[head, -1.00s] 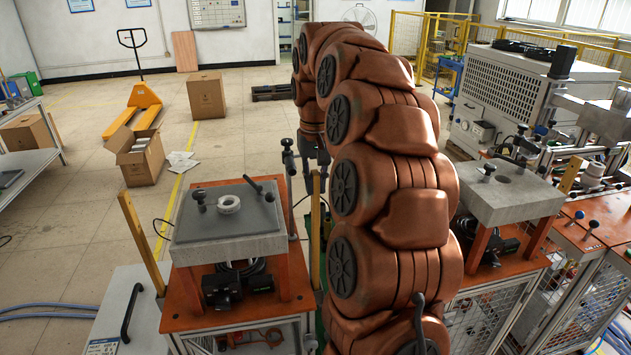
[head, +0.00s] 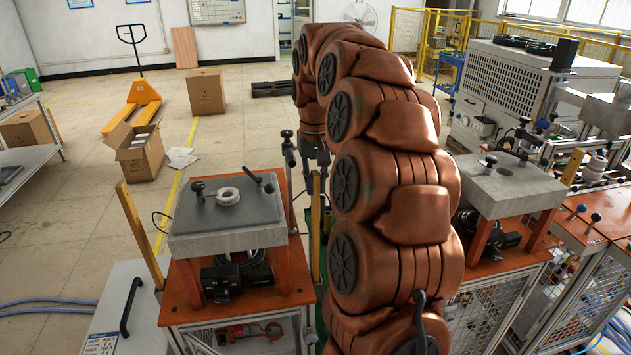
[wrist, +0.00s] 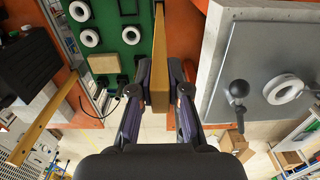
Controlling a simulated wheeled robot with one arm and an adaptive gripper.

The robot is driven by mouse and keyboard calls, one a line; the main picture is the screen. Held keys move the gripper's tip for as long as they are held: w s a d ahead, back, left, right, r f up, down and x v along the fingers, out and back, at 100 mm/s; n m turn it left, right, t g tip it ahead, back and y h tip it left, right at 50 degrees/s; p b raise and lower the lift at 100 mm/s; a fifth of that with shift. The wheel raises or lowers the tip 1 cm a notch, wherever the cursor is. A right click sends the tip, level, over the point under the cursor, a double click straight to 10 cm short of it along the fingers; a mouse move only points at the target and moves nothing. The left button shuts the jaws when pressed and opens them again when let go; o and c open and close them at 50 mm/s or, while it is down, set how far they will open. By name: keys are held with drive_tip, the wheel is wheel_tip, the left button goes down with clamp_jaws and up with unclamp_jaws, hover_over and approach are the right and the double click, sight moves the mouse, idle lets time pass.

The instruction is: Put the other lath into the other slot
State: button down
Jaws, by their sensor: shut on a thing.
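My gripper (wrist: 160,85) is shut on a flat wooden lath (wrist: 160,50), which stands on edge between its fingers. In the head view my gripper (head: 303,150) is partly hidden by my arm, and the held lath (head: 316,225) hangs upright just right of the left table. A similar lath (head: 138,232) stands tilted at that table's left edge. Another lath (head: 573,166) leans by the right block. A lath also shows at the left of the wrist view (wrist: 42,118); I cannot tell which one it is. I cannot make out the slot.
A grey plate (head: 225,218) with a white ring and black knobs tops the left table (head: 190,313), close beside the held lath. A green board (wrist: 110,22) with white rings lies on the lath's other side. A stone block (head: 507,190) stands at right.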

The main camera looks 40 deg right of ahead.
drive_tip(key=shift+f, duration=0.35)
drive_tip(key=c, duration=1.1)
unclamp_jaws()
drive_tip(key=shift+o, duration=0.2)
drive_tip(key=shift+r, duration=3.75)
drive_tip(key=shift+a, duration=0.1)
